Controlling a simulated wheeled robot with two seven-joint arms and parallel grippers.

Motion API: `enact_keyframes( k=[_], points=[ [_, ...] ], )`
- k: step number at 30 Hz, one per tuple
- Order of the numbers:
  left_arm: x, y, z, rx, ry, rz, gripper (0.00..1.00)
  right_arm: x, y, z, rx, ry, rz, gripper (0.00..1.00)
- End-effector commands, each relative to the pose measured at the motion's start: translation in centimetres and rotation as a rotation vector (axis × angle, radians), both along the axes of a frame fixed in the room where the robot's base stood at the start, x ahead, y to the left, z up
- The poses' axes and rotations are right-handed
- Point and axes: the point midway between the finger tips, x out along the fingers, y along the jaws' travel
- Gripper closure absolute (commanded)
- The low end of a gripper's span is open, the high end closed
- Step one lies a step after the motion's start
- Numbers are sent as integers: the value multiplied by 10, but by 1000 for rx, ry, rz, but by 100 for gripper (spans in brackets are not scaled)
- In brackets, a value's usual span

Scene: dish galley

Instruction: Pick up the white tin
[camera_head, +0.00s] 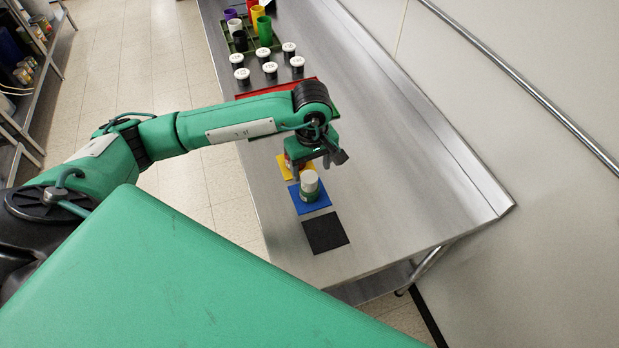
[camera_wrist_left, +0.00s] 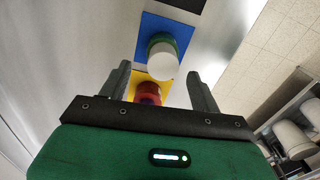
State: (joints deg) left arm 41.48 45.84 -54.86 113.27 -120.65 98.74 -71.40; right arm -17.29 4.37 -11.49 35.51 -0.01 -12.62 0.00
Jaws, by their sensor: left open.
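A tin with a white top and a green side (camera_head: 309,186) stands upright on a blue mat (camera_head: 320,204). It also shows in the left wrist view (camera_wrist_left: 163,58), with its white end toward the camera. A red tin (camera_wrist_left: 149,92) stands on a yellow mat (camera_wrist_left: 139,80) beside the blue one; in the head view my gripper mostly hides it. My left gripper (camera_head: 316,162) is open and empty, above the yellow mat. In the wrist view its two fingers stand apart on either side of the tins. I cannot tell its exact height. My right gripper is not in view.
A black mat (camera_head: 325,231) lies bare at the table's near end. A red tray (camera_head: 308,82) lies behind my arm. Several white-lidded jars (camera_head: 270,68) and a green crate (camera_head: 233,47) of coloured cups stand farther back. The steel table (camera_head: 400,170) is clear on the right.

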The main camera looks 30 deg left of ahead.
Motion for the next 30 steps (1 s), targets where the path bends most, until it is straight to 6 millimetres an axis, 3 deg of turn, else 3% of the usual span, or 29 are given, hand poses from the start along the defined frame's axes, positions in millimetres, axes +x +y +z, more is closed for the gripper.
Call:
enact_keyframes(
  k=[9,20,27,30],
  points=[
    [-3,3,-35,-1,6,1,36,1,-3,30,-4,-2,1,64],
    [-2,4,-47,0,1,0,36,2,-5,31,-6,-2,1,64],
    [-2,4,-47,0,1,0,83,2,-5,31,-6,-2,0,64],
    [-2,4,-46,0,1,0,86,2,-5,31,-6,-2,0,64]
  ],
)
